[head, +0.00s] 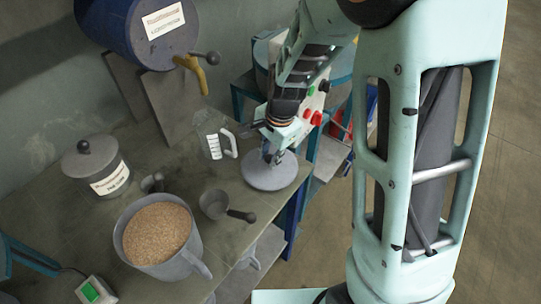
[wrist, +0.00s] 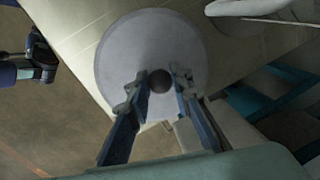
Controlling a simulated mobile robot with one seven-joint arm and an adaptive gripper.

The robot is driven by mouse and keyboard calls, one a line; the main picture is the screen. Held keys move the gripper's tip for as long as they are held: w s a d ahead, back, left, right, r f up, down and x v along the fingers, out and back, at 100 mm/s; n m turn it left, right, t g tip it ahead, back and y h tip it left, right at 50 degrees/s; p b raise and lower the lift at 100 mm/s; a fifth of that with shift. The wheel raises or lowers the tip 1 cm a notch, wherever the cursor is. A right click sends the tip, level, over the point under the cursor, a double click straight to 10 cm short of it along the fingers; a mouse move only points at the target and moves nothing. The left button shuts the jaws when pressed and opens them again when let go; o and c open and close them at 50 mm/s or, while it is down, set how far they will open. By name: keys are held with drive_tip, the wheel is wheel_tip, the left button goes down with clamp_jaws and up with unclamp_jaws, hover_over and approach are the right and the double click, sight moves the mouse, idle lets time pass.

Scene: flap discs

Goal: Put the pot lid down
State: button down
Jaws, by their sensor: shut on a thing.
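The pot lid (head: 270,172) is a flat grey disc with a dark round knob. It is level or nearly so at the right end of the worktop, partly past the edge in the picture. I cannot tell whether it touches the top. My gripper (head: 272,152) is above it, fingers pointing down. In the wrist view the lid (wrist: 150,45) fills the upper middle, and my gripper (wrist: 160,82) is shut on its knob, one finger on each side.
The worktop (head: 70,225) holds a lidded pot (head: 97,167), a large jug of brown grain (head: 158,235), a clear measuring jug (head: 217,143) and a dark scoop (head: 217,205). A blue drum (head: 135,28) stands behind. A control box with red buttons (head: 305,112) is close to my arm.

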sight(276, 171)
drive_tip(key=shift+f, duration=0.2)
drive_tip(key=c, duration=1.7)
unclamp_jaws()
drive_tip(key=shift+r, duration=0.1)
drive_tip(key=r, duration=0.4)
drive_tip(key=s+d+r, duration=0.1)
drive_tip(key=r, duration=0.3)
drive_tip(key=r+p, duration=0.1)
drive_tip(key=r, duration=0.3)
drive_tip(key=shift+s+d, duration=0.25)
drive_tip(key=shift+s, duration=0.15)
